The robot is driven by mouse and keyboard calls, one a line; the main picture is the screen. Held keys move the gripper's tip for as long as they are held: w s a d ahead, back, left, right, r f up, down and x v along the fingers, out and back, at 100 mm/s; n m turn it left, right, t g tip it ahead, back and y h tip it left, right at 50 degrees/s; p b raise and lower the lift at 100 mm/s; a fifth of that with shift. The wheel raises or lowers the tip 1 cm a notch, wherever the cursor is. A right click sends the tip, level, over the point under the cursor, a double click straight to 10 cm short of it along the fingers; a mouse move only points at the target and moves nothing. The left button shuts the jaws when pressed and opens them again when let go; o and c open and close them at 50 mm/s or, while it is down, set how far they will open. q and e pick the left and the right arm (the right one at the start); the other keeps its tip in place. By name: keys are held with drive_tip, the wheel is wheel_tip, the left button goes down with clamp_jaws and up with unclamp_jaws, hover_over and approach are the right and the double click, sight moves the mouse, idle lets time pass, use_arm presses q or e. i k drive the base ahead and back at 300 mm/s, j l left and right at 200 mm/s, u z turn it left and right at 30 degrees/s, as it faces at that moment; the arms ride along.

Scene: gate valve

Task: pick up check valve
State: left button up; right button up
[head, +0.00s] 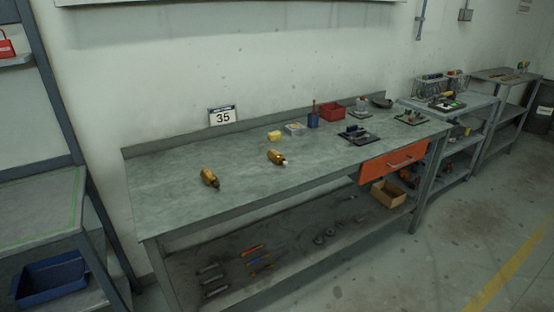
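Two brass valve-like fittings lie on the grey-green workbench (165,195). One brass fitting (209,178) lies near the front left part of the top, with a dark end toward the lower right. The other brass fitting (276,156) lies farther right, near the middle, with a pale end toward the right. At this size I cannot tell which one is the check valve. Neither of my grippers is in the head view.
A number 35 sign (222,116) stands at the bench's back edge. A yellow block (274,135), a blue container (313,120), a red bin (332,111) and dark trays are farther right. The bench's left end is clear.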

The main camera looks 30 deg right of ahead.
sight(274, 155)
drive_tip(key=i+l+z, duration=0.15)
drive_tip(key=z, duration=0.3)
drive_tip(key=i+z, duration=0.2)
drive_tip(key=z, duration=0.25)
drive_tip(key=i+l+u, duration=0.35)
drive_tip(key=i+l, duration=0.2)
drive_tip(key=l, duration=0.15)
drive_tip(key=i+l+u, duration=0.2)
drive_tip(key=l, duration=0.2)
